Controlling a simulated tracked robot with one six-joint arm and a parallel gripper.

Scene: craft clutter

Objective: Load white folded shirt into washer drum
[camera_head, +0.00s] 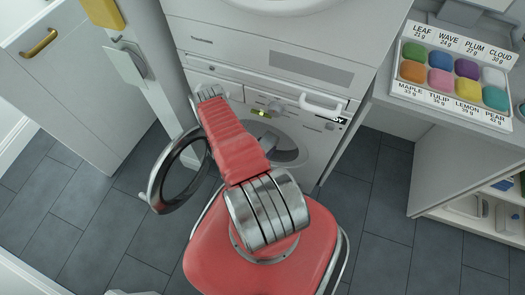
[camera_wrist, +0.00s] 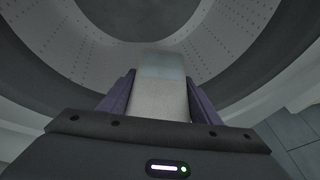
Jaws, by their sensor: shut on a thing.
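My gripper (camera_wrist: 160,78) is shut on the white folded shirt (camera_wrist: 160,103), a pale upright block between its two purple fingers in the wrist view. The perforated drum (camera_wrist: 75,58) curves around and beyond the shirt, so the shirt faces into the drum opening. How deep it reaches I cannot tell. In the head view the washer (camera_head: 318,150) stands behind my red arm, with its round door (camera_head: 160,178) swung open to the left. My arm covers part of the opening, and the shirt cannot be made out there.
A second white appliance (camera_head: 265,65) sits on top of the washer. A shelf unit at right (camera_head: 440,125) carries a tray of coloured blocks (camera_head: 455,50). A white cabinet door with a brass handle (camera_head: 40,43) is at left. Grey tiled floor is clear at right.

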